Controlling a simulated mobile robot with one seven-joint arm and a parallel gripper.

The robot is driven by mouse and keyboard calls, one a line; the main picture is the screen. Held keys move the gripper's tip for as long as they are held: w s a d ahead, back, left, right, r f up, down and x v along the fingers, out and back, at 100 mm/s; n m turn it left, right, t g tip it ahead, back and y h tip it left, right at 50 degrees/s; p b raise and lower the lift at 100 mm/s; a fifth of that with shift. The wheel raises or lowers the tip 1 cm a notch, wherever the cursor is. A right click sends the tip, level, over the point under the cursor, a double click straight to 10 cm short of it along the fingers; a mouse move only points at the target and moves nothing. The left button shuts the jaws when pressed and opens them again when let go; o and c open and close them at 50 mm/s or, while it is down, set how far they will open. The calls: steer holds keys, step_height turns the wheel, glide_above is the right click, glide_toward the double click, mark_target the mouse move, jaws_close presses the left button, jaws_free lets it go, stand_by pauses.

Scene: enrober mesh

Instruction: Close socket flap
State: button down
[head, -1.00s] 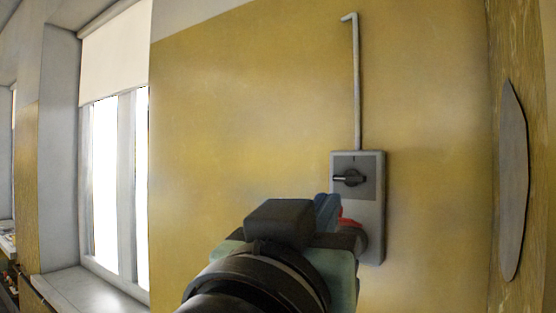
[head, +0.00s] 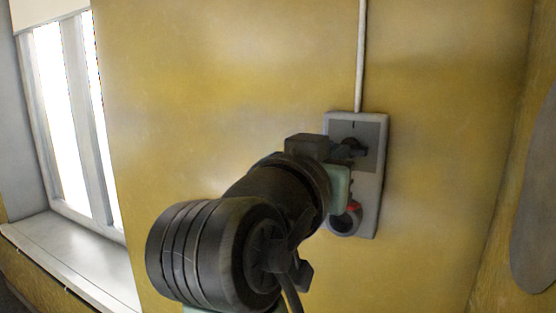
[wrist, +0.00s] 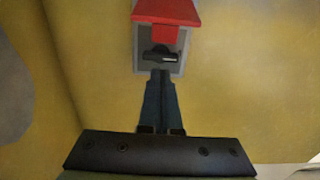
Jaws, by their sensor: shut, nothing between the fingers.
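The grey wall box (head: 368,190) has a black rotary knob (head: 352,148) in its upper part and a round socket (head: 343,223) with a red part at its lower end. In the wrist view, the red flap (wrist: 166,12) shows large at the top edge and seems to stand out from the box. The black knob (wrist: 160,57) shows just below it in that picture. My gripper (wrist: 160,73) is shut and empty, its blue fingers side by side and pointing at the box near the knob. Contact cannot be told. In the head view my arm hides the fingertips.
A thin white conduit (head: 360,60) runs up the yellow wall from the box. A window (head: 75,110) with a sill (head: 75,255) is at the left. A grey panel (head: 535,190) stands at the right. The wall around the box is clear.

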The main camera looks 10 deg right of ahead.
steer(key=f, duration=0.2)
steer(key=s+a+f+p, duration=0.1)
steer(key=shift+s+f, duration=0.1)
steer(key=shift+s, duration=0.1)
steer(key=shift+d+f, duration=0.1)
stand_by(0.3)
steer(key=b, duration=0.3)
steer(key=shift+s+f+t+h, duration=0.15)
steer(key=shift+f+t+h, duration=0.15)
steer(key=shift+f, duration=0.1)
